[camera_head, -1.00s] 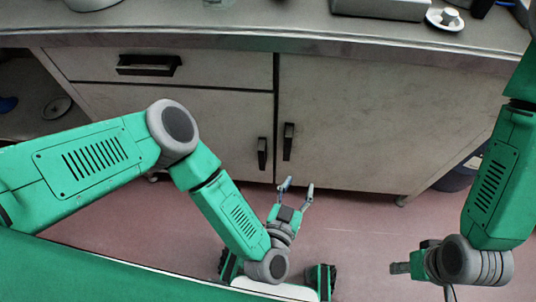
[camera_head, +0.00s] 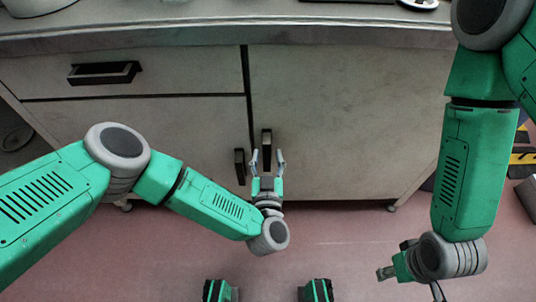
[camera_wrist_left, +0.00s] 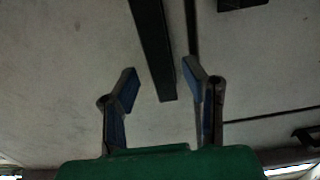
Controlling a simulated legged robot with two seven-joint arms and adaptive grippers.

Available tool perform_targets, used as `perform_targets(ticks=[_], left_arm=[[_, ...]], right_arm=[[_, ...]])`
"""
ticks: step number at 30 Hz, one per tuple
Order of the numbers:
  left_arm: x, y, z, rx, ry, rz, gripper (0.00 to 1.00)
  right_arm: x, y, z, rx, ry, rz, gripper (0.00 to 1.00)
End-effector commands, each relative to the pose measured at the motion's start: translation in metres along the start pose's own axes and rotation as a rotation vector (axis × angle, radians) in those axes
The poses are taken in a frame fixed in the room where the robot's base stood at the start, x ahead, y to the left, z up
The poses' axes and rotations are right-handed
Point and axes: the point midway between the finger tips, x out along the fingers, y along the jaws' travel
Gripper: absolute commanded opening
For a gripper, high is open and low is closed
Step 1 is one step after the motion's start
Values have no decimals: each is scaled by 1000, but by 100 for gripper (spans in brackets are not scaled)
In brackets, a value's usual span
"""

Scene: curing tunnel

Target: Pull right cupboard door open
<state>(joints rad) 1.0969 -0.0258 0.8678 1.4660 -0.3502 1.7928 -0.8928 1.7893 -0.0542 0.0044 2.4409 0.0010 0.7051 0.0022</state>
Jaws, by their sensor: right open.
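The right cupboard door (camera_head: 350,120) is a pale grey panel and looks shut. Its black vertical handle (camera_head: 266,140) is near the door's left edge. My left gripper (camera_head: 268,157) is open at this handle, with one fingertip on each side of it. In the left wrist view the handle (camera_wrist_left: 153,50) runs down between the two open fingers of my left gripper (camera_wrist_left: 160,76); I cannot tell if they touch it. My right gripper (camera_head: 388,272) is open and empty at the lower right, away from the cupboard.
The left door's handle (camera_head: 239,166) is close beside my left gripper. A drawer with a black handle (camera_head: 104,73) is above the left door. The worktop (camera_head: 200,32) overhangs the front. The pink floor (camera_head: 340,240) before the right door is clear.

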Motion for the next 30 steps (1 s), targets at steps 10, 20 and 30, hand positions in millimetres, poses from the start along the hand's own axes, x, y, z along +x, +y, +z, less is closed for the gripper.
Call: perform_targets(ticks=[10, 20, 30], left_arm=[[20, 2, -1, 2, 0, 1, 40], [19, 2, 0, 1, 0, 2, 0], [18, 3, 0, 2, -1, 23, 0]], right_arm=[[7, 0, 0, -1, 0, 0, 41], [7, 0, 0, 0, 0, 0, 41], [6, 0, 0, -1, 0, 0, 41]])
